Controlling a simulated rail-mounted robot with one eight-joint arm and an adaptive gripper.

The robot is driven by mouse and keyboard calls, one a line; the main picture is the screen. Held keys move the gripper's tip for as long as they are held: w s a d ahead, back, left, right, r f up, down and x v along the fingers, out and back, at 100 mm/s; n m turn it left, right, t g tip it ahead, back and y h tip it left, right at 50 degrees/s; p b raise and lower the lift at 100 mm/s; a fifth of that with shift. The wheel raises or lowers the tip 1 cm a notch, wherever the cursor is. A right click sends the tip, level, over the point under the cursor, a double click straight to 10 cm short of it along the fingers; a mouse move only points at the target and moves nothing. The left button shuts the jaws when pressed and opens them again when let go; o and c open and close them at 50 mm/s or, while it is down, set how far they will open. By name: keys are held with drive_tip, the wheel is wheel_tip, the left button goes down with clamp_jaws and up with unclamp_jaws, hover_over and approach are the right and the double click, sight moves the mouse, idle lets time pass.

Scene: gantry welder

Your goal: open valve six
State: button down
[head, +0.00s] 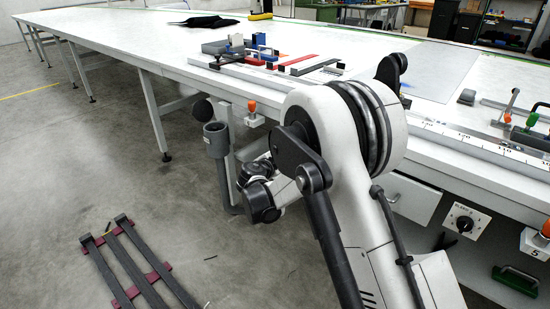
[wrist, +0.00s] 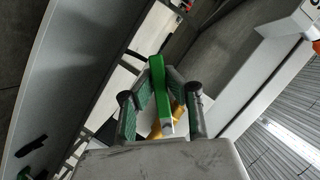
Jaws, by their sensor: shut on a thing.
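A green lever handle (wrist: 161,98) shows in the middle of the wrist view, with a yellow part (wrist: 178,114) beside and under it. My gripper (wrist: 161,78) has its two green-padded fingers closed on this handle from both sides. The handle runs lengthwise between the fingers. No number can be read on this valve. In the head view my arm reaches under the front edge of the long table, and the fingers and the held handle are hidden there.
A white box marked 5 with an orange knob (head: 545,230) is at the right edge, with another green handle (head: 517,280) below it. Another orange knob (head: 252,107) sits under the table (head: 165,58) edge. A dark rack (head: 140,262) lies on the floor, left.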

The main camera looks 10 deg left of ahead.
drive_tip(key=c, duration=1.7)
unclamp_jaws()
drive_tip(key=shift+s, duration=0.1)
drive_tip(key=v, duration=1.2)
